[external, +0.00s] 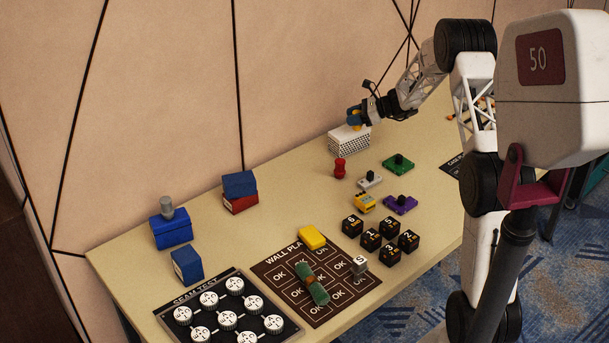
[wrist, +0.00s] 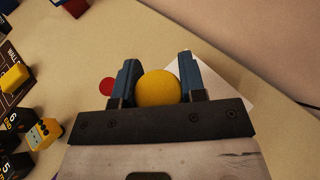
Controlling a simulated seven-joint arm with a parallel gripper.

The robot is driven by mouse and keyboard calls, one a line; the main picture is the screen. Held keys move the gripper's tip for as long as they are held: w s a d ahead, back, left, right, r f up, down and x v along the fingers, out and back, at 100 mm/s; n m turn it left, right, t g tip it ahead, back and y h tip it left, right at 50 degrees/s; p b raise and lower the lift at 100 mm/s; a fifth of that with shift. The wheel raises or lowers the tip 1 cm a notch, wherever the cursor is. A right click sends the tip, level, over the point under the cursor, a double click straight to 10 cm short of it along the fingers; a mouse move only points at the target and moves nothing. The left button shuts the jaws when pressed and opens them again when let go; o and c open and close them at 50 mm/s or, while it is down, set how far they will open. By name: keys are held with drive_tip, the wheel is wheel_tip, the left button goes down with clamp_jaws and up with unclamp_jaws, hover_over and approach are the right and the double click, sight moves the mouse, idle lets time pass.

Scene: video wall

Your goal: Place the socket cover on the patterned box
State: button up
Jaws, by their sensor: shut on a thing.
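The patterned box (external: 349,142) is white with a dark dotted pattern and stands at the back of the table against the wall in the external view. My gripper (external: 354,117) is over the box, pointing down. In the wrist view my gripper (wrist: 158,66) has its blue fingers shut on a round yellow thing, which I take to be the socket cover (wrist: 158,88). The white top of the box shows behind the right finger. Whether the cover touches the box is hard to tell.
A red peg-like piece (external: 340,168) stands just in front of the box. A grey piece (external: 370,180), a green piece (external: 398,162) and a purple piece (external: 400,204) lie nearby. Several black numbered cubes (external: 371,239) are farther forward. Blue boxes (external: 171,229) stand at the left.

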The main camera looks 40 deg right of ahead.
drive_tip(key=shift+w+d+f, duration=0.1)
drive_tip(key=shift+w+d, duration=0.3)
drive_tip(key=shift+w, duration=0.6)
drive_tip(key=shift+w+d+f, duration=0.1)
drive_tip(key=shift+w+d, duration=0.35)
drive_tip(key=shift+w, duration=0.5)
drive_tip(key=shift+w+d+f, duration=0.1)
drive_tip(key=shift+w+d, duration=0.3)
drive_tip(key=shift+w, duration=0.6)
drive_tip(key=shift+f, duration=1.75)
drive_tip(key=shift+f, duration=0.15)
drive_tip(key=o, duration=0.9)
drive_tip(key=v, duration=1.2)
